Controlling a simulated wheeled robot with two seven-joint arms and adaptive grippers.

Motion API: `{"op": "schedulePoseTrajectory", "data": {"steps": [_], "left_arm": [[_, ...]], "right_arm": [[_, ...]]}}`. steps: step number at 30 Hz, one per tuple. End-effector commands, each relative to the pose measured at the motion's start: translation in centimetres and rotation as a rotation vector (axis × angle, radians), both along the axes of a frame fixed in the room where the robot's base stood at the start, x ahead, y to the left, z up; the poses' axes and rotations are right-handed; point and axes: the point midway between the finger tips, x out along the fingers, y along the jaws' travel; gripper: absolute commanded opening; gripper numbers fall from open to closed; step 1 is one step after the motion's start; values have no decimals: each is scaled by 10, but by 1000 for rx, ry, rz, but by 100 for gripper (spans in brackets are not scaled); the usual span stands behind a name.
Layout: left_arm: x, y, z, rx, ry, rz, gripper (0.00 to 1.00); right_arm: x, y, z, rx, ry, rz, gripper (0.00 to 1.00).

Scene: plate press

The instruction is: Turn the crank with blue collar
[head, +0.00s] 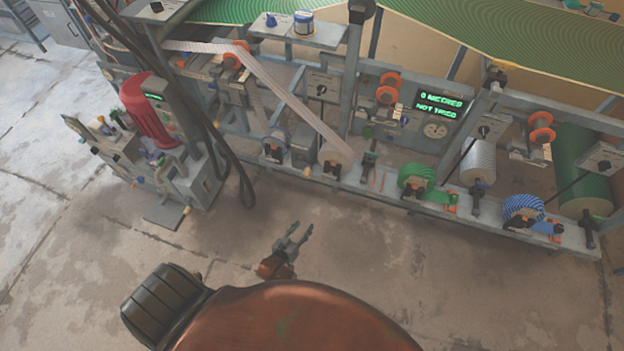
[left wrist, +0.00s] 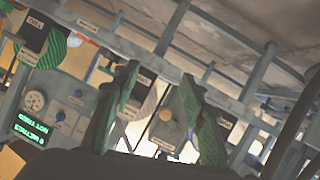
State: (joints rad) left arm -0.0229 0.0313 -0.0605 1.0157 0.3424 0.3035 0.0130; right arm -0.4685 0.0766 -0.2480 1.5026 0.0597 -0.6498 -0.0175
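My left gripper (head: 293,238) is over the floor in front of the machine frame, and its two fingers are apart. In the left wrist view the green-padded fingers (left wrist: 162,120) stand wide apart with nothing between them. My right gripper is not in view.
The lower rail carries a green roll (head: 417,178) and a blue-striped roll (head: 523,208). A display (head: 440,104) reads 0 metres, not tared. The concrete floor (head: 400,260) before the frame is clear.

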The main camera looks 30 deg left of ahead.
Motion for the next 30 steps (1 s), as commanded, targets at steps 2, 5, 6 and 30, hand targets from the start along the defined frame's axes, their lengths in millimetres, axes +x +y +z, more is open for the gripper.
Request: {"op": "schedulePoseTrajectory", "data": {"steps": [2, 5, 6, 30], "left_arm": [[30, 4, -11, -30, -97, 44, 40], [63, 13, -2, -65, -226, 103, 40], [75, 17, 2, -79, -276, 126, 40], [155, 84, 40, -239, -802, 423, 40]], "right_arm": [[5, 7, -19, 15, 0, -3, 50], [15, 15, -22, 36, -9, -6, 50], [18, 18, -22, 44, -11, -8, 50], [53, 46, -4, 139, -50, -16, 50]]}}
